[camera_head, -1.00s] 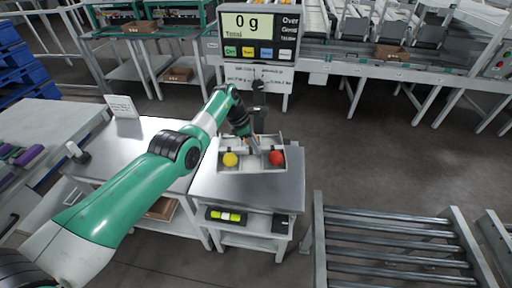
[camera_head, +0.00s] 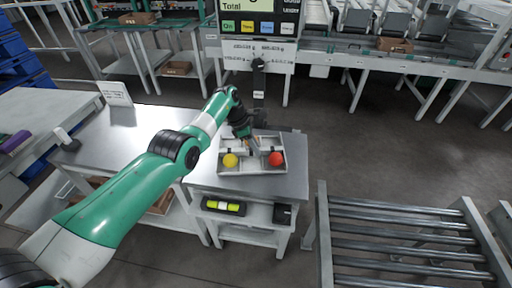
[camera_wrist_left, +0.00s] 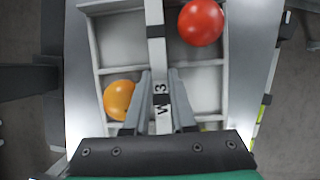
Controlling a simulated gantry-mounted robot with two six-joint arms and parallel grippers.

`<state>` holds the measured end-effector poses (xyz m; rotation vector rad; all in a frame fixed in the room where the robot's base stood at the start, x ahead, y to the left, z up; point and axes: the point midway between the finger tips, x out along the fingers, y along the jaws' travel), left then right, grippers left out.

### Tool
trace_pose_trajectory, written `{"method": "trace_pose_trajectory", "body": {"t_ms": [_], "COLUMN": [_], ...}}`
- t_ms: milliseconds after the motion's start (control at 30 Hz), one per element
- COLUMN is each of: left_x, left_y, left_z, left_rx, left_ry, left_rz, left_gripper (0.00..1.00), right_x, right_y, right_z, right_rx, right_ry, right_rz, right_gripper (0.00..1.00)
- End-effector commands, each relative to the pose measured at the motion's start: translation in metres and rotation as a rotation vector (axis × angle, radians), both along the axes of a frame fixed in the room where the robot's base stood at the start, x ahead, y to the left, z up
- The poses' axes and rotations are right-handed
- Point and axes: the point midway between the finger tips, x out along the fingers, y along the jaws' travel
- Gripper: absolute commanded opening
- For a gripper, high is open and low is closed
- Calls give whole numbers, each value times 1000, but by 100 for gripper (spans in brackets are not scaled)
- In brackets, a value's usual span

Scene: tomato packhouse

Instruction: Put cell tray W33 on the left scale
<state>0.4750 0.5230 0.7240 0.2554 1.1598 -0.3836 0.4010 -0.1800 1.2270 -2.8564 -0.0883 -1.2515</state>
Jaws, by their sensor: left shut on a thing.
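Cell tray W33 (camera_head: 251,172) is a pale grey tray with walled cells, over the steel top (camera_head: 292,187) of the stand below the display. A yellow-orange tomato (camera_head: 230,160) and a red tomato (camera_head: 276,158) sit in separate cells. My left gripper (camera_head: 252,143) is shut on the tray's central bar. In the left wrist view, the fingers (camera_wrist_left: 160,76) straddle that bar, whose label shows a "W" and a "3", with part hidden. I cannot tell whether the tray rests on the steel top or hangs just above it. My right gripper is out of view.
The scale display (camera_head: 260,24) stands behind, its reading cut off by the picture's top edge. A steel table (camera_head: 125,125) with a small white sign (camera_head: 115,93) is to the left. A roller conveyor (camera_head: 400,240) is at the lower right.

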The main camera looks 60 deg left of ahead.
Motion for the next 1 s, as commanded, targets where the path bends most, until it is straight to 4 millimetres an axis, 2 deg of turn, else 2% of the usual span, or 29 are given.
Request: {"method": "trace_pose_trajectory", "body": {"t_ms": [800, 833, 1000], "left_x": [0, 0, 0], "left_y": [0, 0, 0], "left_z": [-4, -4, -4], "left_rx": [0, 0, 0], "left_ry": [-1, -1, -1], "left_rz": [0, 0, 0], "left_gripper": [0, 25, 56], "right_x": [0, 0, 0], "right_y": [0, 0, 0], "right_z": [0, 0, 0], "right_rx": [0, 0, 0], "right_ry": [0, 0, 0], "right_rz": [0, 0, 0], "right_gripper": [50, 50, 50]}}
